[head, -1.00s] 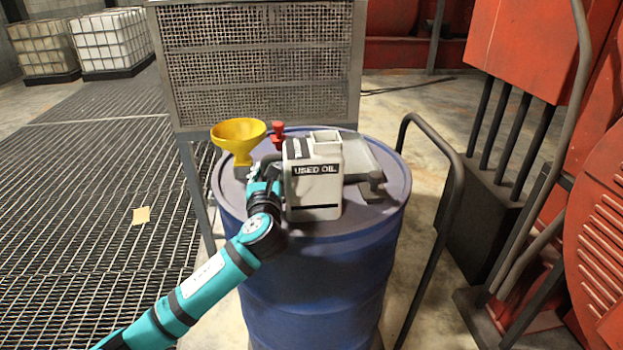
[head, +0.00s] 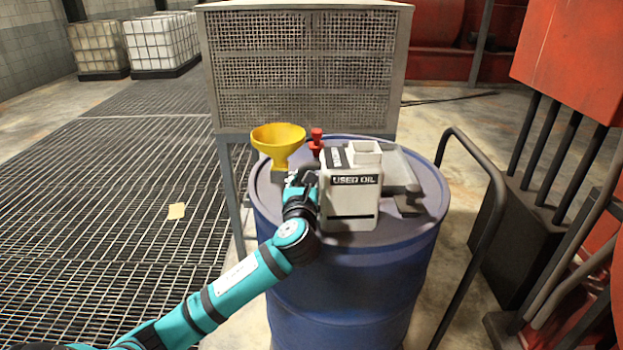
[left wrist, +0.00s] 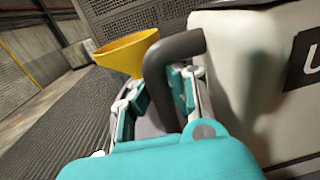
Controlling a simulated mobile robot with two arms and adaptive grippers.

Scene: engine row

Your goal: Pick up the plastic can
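The plastic can (head: 350,206) is a whitish-grey jug with a "USED OIL" label. It stands upright on the lid of the blue drum (head: 345,290) in the head view. My left gripper (head: 303,182) is at the can's left side, at its dark handle. In the left wrist view, the can's pale body (left wrist: 250,75) fills the right side and the curved handle (left wrist: 163,75) passes between the fingers of my left gripper (left wrist: 160,95). The fingers lie close against both sides of the handle and look shut on it. My right gripper is not in view.
A yellow funnel (head: 277,143) and a red valve (head: 316,142) stand on the drum behind the gripper. A flat grey piece (head: 398,170) lies right of the can. A mesh cage (head: 305,70) stands behind. A dark rail (head: 490,225) curves up at the right.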

